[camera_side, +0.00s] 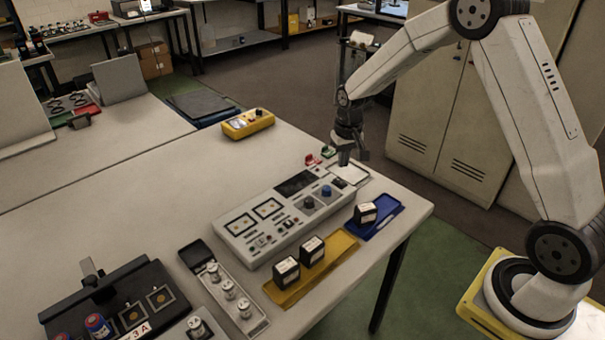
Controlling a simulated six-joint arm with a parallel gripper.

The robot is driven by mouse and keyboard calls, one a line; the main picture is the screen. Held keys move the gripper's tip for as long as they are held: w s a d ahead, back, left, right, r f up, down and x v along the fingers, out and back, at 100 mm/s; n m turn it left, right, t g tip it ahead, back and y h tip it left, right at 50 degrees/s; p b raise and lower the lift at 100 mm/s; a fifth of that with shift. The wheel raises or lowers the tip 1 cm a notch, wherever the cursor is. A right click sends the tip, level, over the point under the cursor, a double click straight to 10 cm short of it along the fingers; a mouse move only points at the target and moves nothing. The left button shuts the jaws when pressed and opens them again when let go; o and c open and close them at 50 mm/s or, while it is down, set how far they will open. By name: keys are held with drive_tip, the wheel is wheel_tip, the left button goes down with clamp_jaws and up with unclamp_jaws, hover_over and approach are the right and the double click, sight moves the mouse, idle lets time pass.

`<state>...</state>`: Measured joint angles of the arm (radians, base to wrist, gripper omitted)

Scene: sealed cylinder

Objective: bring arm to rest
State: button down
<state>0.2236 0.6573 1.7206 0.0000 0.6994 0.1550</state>
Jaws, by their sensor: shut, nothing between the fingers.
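My gripper (345,158) points down at the far right part of the table. It is shut and empty, and its fingertips look small and dark from here. It hangs over or just behind a small white tray (358,175) at the table's right edge. I cannot tell whether it touches anything. My arm reaches in from the right, bent high at the elbow.
A grey control panel (262,238) lies mid-table. A yellow tray (340,247) bears two black boxes; a blue tray (388,224) bears another. Small red and green items (312,160) lie left of my gripper. A yellow meter (247,123) stands farther back. The table's left middle is bare.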

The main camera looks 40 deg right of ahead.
drive_tip(key=s+a+r+n+t, duration=0.1)
drive_tip(key=s+a+r+n, duration=0.1)
drive_tip(key=s+a, duration=0.3)
drive_tip(key=s+a+r+n, duration=0.2)
drive_tip(key=s+a, duration=0.3)
drive_tip(key=s, duration=0.9)
drive_tip(key=shift+s+a+r+t, duration=0.15)
drive_tip(key=shift+a+r+t, duration=0.05)
drive_tip(key=shift+a+t, duration=0.2)
